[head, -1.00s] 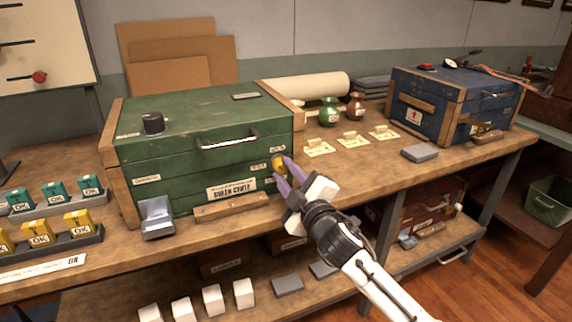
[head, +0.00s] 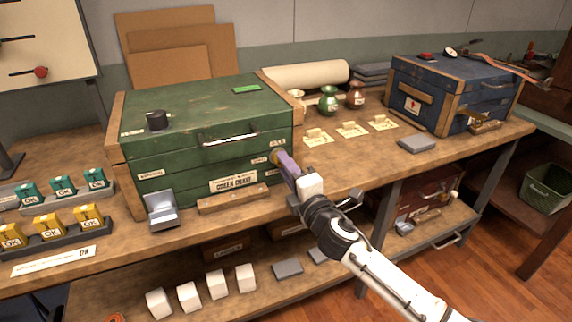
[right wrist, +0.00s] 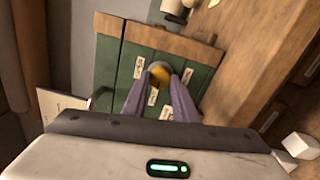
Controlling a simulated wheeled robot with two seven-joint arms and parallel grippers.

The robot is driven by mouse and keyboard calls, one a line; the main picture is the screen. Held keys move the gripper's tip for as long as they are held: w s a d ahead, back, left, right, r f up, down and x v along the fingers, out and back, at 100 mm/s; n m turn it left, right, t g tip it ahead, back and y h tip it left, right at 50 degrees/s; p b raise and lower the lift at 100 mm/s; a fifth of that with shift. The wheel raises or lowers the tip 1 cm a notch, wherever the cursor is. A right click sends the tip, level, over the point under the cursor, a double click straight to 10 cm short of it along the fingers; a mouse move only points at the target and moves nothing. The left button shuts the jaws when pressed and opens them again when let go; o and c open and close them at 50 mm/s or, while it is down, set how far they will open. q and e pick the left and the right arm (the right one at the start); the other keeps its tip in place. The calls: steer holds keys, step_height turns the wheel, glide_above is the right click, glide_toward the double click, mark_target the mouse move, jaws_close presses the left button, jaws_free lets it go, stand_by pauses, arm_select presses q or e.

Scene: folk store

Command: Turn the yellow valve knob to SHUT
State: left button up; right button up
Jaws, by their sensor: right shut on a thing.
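The yellow valve knob (head: 276,156) is on the front of the green chest (head: 165,170), near its right end. My right gripper (head: 281,160) is shut on it, its purple fingers largely covering it in the head view. In the right wrist view the round yellow knob (right wrist: 159,71) sits between the fingertips of my right gripper (right wrist: 160,78). Several small white labels surround the knob; their words are too small to read. A small panel (head: 247,89) on the chest lid is green. My left gripper is not in view.
A black knob (head: 157,120) stands on the chest lid, and a handle (head: 229,138) juts from its front. A grey stand (head: 161,209) and a wooden block (head: 233,198) lie before the chest. A blue chest (head: 440,100) stands right.

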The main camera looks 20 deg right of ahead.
stand_by(0.4)
steer(key=o, duration=1.1)
steer(key=s, duration=1)
steer(key=shift+s+f, duration=0.1)
steer(key=shift+s, duration=0.05)
